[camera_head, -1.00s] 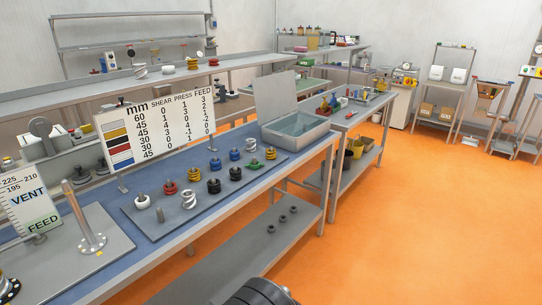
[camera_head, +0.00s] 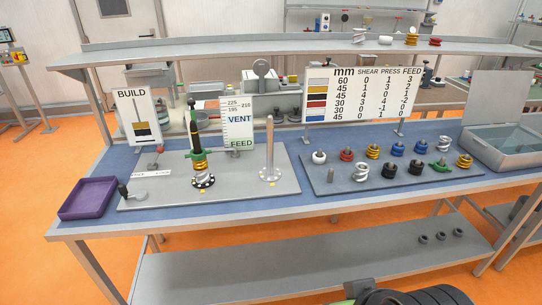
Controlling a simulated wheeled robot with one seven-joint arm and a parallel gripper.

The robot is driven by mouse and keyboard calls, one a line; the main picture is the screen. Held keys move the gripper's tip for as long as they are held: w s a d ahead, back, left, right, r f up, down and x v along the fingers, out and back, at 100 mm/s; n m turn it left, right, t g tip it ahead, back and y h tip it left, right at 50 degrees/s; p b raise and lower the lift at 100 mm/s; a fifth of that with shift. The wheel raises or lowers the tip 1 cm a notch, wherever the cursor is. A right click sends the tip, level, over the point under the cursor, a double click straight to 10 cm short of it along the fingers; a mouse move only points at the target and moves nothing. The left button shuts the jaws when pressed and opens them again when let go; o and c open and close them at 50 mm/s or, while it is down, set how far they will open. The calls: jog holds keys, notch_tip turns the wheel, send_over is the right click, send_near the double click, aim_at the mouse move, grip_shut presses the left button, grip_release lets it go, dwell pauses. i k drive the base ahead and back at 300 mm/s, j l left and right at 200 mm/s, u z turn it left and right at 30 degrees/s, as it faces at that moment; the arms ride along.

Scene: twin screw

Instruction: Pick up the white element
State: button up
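A small white element (camera_head: 319,157) with a dark top stands upright at the back left of the grey element board (camera_head: 330,184) on the blue bench. Two pale spiral pieces also stand on this board, one near the front left (camera_head: 361,172) and one at the back right (camera_head: 441,142). I cannot tell from the colour alone which pale piece the task names. My gripper's fingers are not visible.
Red, yellow, blue, black and green elements crowd the board. A chart sign (camera_head: 360,96) stands behind it. Left are a grey plate (camera_head: 228,192) with a loaded shaft (camera_head: 196,140) and a bare post (camera_head: 269,150), and a purple tray (camera_head: 88,197). A grey bin (camera_head: 508,148) stands right.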

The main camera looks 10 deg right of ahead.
aim_at(316, 160)
jog(key=i+l+u, duration=0.2)
jog(key=i+u, duration=0.15)
jog(key=i, duration=0.2)
jog(key=i+l+u, duration=0.65)
jog(key=i+l, duration=0.25)
